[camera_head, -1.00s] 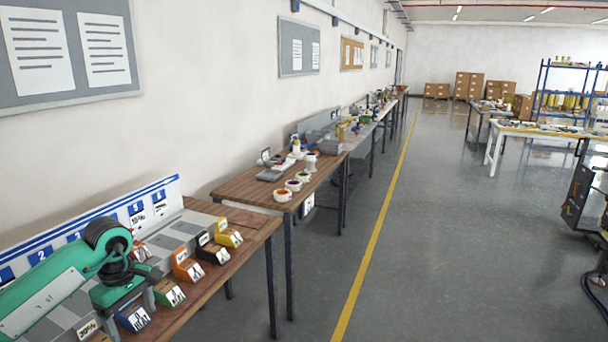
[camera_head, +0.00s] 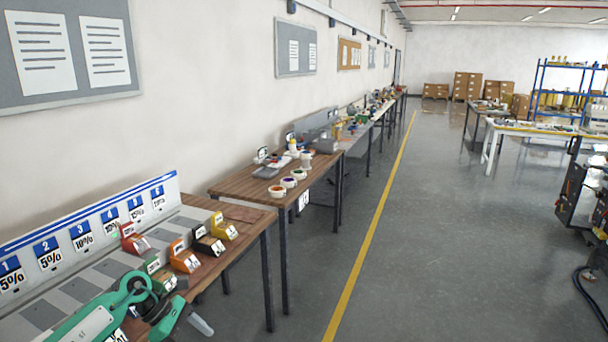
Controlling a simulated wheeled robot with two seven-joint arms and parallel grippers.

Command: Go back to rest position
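My green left arm (camera_head: 118,306) shows in the head view at the bottom left, in front of the near table with the sloped number board. My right arm and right gripper are not in the head view.
The near wooden table (camera_head: 242,240) carries the number board (camera_head: 98,230) and several small coloured bins, including a yellow one (camera_head: 222,228) and a red one (camera_head: 134,240). A second wooden table (camera_head: 238,187) with pots stands behind it.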

